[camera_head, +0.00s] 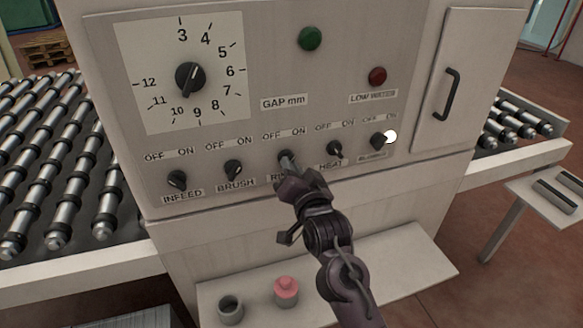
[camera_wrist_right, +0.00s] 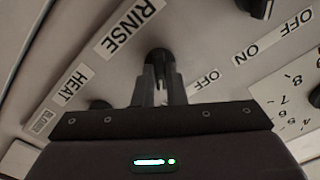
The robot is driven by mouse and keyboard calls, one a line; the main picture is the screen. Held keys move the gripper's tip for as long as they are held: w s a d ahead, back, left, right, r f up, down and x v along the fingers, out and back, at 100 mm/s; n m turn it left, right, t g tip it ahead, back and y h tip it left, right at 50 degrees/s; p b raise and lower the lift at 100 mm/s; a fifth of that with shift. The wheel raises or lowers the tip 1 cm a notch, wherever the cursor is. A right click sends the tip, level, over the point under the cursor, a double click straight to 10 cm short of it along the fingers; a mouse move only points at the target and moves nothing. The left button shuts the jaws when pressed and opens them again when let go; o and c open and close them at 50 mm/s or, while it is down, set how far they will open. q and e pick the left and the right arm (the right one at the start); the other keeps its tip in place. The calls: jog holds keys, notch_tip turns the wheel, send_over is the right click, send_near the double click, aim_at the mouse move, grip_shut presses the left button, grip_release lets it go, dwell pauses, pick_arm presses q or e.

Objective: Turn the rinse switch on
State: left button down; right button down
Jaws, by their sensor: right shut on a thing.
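The rinse switch is a small black knob on the panel's lower row, third from the left, between BRUSH and HEAT. In the head view my right gripper (camera_head: 287,165) is at this knob and covers most of it, along with part of its label. In the right wrist view the rinse knob (camera_wrist_right: 158,56) sits below the RINSE label, with the fingers of my right gripper (camera_wrist_right: 160,82) shut on it. Which way the knob points is hidden by the fingers. My left gripper is not in view.
Neighbouring knobs are INFEED (camera_head: 177,180), BRUSH (camera_head: 233,170) and HEAT (camera_head: 335,149). A gap dial (camera_head: 190,77) and green (camera_head: 309,38) and red (camera_head: 377,76) lamps are above.

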jog(key=c, duration=1.5)
grip_release()
jog(key=b+v, duration=0.2)
jog(key=v, duration=0.5)
jog(key=shift+s+d, duration=0.1)
jog(key=shift+s, duration=0.25)
